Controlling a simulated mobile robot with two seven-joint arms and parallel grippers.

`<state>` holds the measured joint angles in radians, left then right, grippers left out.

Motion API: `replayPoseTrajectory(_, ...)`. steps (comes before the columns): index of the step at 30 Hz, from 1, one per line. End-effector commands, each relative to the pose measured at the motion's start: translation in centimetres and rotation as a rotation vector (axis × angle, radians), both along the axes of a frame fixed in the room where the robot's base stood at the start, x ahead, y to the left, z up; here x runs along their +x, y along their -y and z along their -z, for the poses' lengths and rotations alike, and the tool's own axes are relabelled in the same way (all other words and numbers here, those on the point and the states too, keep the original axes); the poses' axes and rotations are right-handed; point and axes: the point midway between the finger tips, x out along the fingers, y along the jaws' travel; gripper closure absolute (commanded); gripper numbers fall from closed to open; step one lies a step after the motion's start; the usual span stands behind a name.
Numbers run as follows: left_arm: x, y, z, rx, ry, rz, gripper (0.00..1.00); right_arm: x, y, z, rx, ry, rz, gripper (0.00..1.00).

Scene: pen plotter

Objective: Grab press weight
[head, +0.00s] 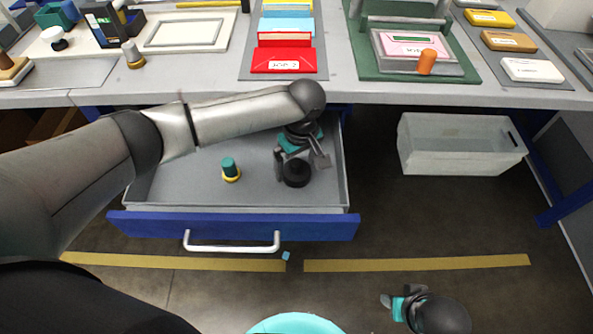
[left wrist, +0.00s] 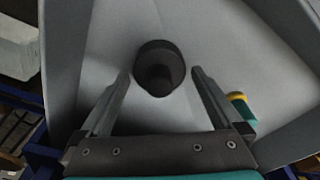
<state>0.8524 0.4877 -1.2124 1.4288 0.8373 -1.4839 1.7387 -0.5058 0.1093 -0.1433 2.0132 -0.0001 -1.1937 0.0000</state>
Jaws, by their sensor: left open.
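The press weight, a black round piece with a knob on top (head: 297,174), stands in the right part of the open drawer. It also shows in the left wrist view (left wrist: 158,66), between and just beyond the fingertips. My left gripper (head: 301,163) is open and reaches down into the drawer at the weight, with a finger to each side in the wrist view. I see gaps between the fingers and the weight there. My right gripper (head: 388,302) is low in the head view, away from the drawer; its finger opening is unclear.
A green-and-yellow piece (head: 231,170) stands left of the weight in the drawer (head: 165,188), which has a blue front and a white handle. The worktop (head: 345,88) above holds red envelopes and a green press. A clear bin (head: 460,145) sits on the floor at right.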

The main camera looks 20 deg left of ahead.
Motion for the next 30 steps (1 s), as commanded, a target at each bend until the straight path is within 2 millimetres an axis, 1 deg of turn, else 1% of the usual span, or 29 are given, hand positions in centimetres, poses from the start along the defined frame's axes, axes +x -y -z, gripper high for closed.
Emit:
replayPoseTrajectory(1, 0.01, -0.01, -0.01, 0.0, 0.0, 0.0, 0.03, -0.01, 0.0, 0.01, 0.0, 0.0, 0.0, 0.5)
replayPoseTrajectory(2, 0.01, -0.01, -0.01, 0.0, 0.0, 0.0, 0.07, -0.01, 0.0, 0.01, 0.0, 0.0, 0.0, 0.5)
replayPoseTrajectory(24, -0.03, -0.01, 0.0, 0.001, -0.001, 0.0, 0.9, -0.01, -0.05, 0.04, 0.001, 0.0, 0.0, 0.5)
replayPoseTrajectory(27, -0.03, -0.01, 0.0, 0.001, -0.001, 0.0, 1.0, 0.0, -0.05, 0.05, 0.001, 0.0, 0.0, 0.5)
replayPoseTrajectory(30, -0.03, -0.01, 0.01, 0.001, -0.001, 0.0, 1.0, 0.0, -0.05, 0.05, 0.001, 0.0, 0.0, 0.5)
